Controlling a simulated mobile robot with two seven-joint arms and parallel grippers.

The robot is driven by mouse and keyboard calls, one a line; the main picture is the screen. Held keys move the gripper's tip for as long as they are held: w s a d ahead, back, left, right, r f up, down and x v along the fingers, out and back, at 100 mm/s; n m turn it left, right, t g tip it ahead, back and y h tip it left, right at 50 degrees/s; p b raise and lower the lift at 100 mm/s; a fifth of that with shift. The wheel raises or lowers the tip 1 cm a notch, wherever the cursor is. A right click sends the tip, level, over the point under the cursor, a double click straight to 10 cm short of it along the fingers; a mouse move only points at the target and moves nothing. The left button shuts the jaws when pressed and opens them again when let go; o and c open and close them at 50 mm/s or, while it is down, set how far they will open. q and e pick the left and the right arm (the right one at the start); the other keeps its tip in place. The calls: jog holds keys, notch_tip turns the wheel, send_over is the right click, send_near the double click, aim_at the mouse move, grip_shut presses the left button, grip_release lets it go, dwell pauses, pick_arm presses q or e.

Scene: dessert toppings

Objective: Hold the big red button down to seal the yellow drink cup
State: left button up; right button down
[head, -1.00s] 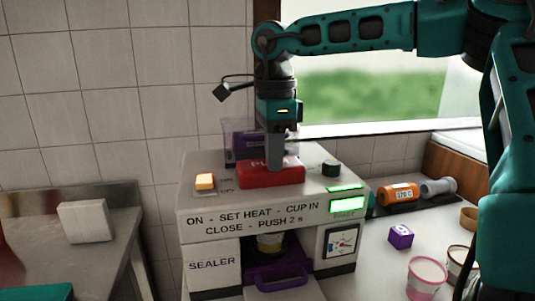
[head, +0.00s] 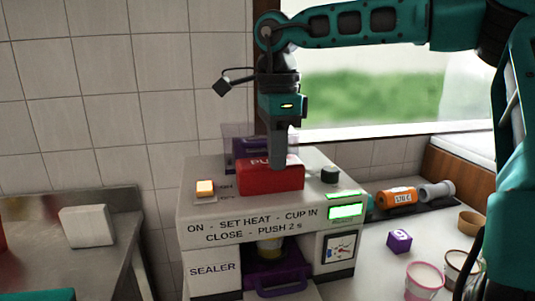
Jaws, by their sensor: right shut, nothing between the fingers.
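The big red button (head: 270,180) sits on top of the white sealer (head: 215,215), its front face standing tall above the casing. My right gripper (head: 279,164) points straight down with shut, empty fingers. Its tips are at the right part of the button's top; whether they touch it is hard to tell. My left gripper is not in view.
A white block (head: 84,226) lies left.

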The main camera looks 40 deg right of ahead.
notch_tip(320, 180, up, 6)
jog(key=p, duration=0.2)
jog(key=shift+s+a, duration=0.2)
jog(key=shift+s, duration=0.15)
dwell(0.4)
